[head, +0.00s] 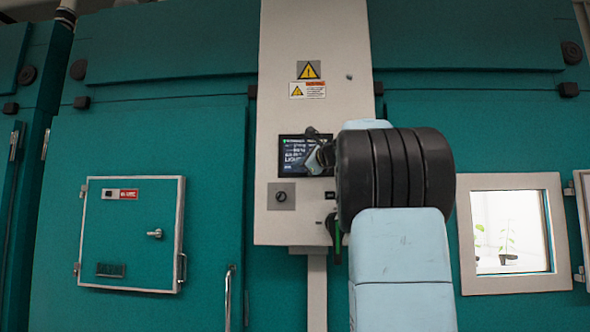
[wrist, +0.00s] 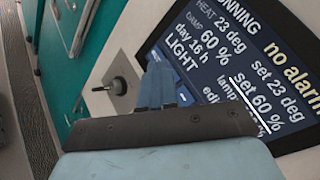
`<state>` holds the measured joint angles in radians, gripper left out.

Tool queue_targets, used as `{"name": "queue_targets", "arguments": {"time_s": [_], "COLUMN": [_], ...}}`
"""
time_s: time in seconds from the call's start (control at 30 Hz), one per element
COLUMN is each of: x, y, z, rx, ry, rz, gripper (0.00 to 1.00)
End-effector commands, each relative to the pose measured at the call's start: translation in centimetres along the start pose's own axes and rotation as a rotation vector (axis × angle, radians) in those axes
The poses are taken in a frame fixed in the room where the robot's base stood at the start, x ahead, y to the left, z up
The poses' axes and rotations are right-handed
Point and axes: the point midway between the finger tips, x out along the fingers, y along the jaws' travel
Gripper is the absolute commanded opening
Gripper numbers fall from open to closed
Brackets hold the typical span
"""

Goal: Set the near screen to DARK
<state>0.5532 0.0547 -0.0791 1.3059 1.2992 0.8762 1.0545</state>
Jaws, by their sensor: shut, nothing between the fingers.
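The near screen (head: 291,152) is a dark display on the pale control panel, partly hidden by my arm in the head view. In the wrist view the screen (wrist: 228,52) is large and tilted, with lines reading heat 23 deg, damp 60 %, day 16 h, LIGHT, and "no alarm". The word LIGHT (wrist: 181,52) is next to my fingers. The lower line about the lamp is partly hidden by my gripper. My gripper (wrist: 160,62) is shut and empty, its fingertips at the screen's edge near LIGHT. I cannot tell whether they touch it. My gripper (head: 316,150) also shows before the screen in the head view.
A black knob (head: 281,196) sits below the screen; the knob (wrist: 118,86) is left of my fingers in the wrist view. Warning labels (head: 308,70) are above. A small teal hatch (head: 130,240) is at left, and a window (head: 509,232) with a seedling at right.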

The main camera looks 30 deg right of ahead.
Motion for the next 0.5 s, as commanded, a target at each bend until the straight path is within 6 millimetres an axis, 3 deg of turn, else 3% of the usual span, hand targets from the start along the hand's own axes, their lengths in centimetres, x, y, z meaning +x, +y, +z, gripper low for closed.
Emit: {"name": "queue_targets", "arguments": {"time_s": [0.5], "x": [-0.99], "y": [0.7], "z": [0.67], "rx": [0.001], "ry": [0.001], "rz": [0.0], "gripper": [0.0]}}
